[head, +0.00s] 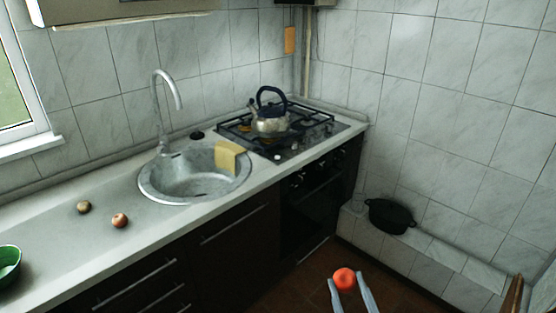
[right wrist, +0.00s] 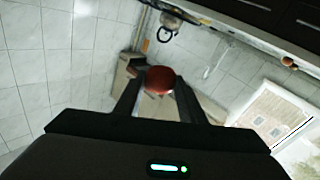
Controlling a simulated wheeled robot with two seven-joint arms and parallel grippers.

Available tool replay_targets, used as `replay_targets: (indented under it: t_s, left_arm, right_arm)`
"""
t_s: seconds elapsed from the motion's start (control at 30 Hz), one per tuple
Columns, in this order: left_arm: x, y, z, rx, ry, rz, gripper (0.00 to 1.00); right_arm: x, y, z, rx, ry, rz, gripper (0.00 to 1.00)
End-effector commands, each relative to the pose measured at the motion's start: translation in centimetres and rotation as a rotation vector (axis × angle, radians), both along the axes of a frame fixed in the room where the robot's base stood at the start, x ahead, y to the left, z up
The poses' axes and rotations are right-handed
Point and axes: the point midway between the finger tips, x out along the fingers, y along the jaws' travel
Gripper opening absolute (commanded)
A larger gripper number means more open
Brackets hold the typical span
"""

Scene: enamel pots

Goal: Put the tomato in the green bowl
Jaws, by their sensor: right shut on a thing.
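The red tomato (head: 344,278) is between the fingertips of my right gripper (head: 350,283), which is shut on it and holds it in the air in front of the counter. In the right wrist view the tomato (right wrist: 160,80) sits between the two dark fingers. The green bowl (head: 9,265) stands on the counter at the far left, cut by the picture edge. The part of its inside that shows is empty. The tomato is far to the right of the bowl. My left gripper is not in view.
A reddish fruit (head: 119,220) and a brownish round item (head: 84,207) lie on the counter. The sink (head: 190,190) has a yellow cloth (head: 230,157) on its rim. A kettle (head: 270,123) stands on the stove. A black pot (head: 390,215) sits on a tiled ledge.

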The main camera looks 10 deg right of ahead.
Motion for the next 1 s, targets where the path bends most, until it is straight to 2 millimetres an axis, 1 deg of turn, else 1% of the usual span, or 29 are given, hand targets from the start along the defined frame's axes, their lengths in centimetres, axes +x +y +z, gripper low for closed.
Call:
replay_targets:
  t_s: [0.27,0.47,0.67,1.0]
  left_arm:
    - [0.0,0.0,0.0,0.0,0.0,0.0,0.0]
    - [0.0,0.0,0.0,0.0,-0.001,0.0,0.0]
    - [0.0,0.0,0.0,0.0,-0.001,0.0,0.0]
    - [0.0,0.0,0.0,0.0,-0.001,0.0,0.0]
  right_arm:
    - [0.1,0.2,0.2,-0.001,-0.002,0.012,0.13]
    - [0.5,1.2,1.1,-0.001,-0.006,0.063,0.13]
    - [1.1,3.1,2.6,-0.003,-0.008,0.16,0.13]
    - [2.5,7.5,5.7,-0.005,-0.007,0.378,0.13]
